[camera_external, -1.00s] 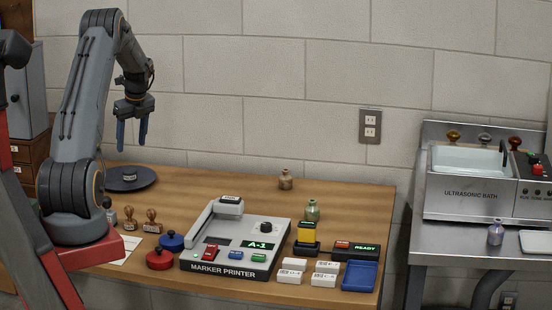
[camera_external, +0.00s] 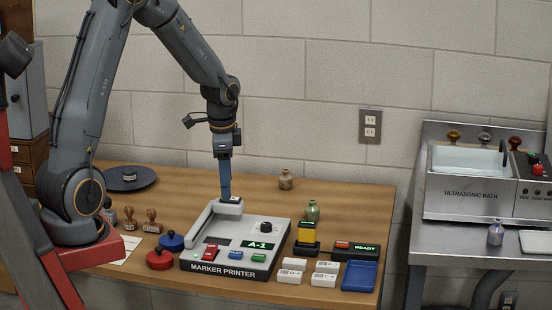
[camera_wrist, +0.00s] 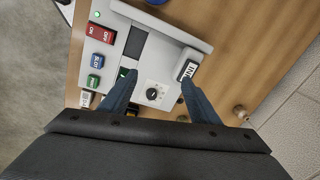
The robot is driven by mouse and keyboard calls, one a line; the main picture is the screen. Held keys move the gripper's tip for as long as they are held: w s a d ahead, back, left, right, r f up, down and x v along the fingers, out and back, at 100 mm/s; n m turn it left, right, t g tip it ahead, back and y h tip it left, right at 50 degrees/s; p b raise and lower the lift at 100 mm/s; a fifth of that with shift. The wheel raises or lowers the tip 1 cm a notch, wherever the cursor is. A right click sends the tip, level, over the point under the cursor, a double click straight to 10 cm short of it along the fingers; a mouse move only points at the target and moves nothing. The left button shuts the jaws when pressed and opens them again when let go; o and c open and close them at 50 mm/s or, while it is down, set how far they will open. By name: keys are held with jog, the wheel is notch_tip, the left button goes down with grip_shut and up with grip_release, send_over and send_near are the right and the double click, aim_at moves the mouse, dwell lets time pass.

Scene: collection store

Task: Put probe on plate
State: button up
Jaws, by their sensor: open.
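A yellow-and-black block (camera_external: 306,238), possibly the probe, stands upright right of the marker printer; I cannot be sure. A dark round plate (camera_external: 118,184) lies at the back left of the wooden table with a small grey piece on it. The lever's labelled end lies beside the right finger. Contact is not clear.
The marker printer (camera_external: 261,231) fills the table's middle. Red (camera_external: 160,259) and blue (camera_external: 171,240) round pieces, stamps (camera_external: 152,222), white boxes (camera_external: 291,276), a blue tray (camera_external: 360,276) and small bottles (camera_external: 312,210) surround it. The back middle is mostly clear.

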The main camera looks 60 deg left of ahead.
jog(key=s+d+f+n, duration=0.1)
jog(key=s+d+n, duration=0.2)
jog(key=s+d, duration=0.4)
jog(key=s+d+n+h, duration=0.1)
jog(key=s+d+n, duration=0.2)
jog(key=s+d, duration=0.4)
jog(key=d, duration=0.4)
jog(key=shift+d+f, duration=0.25)
jog(key=shift+f, duration=0.1)
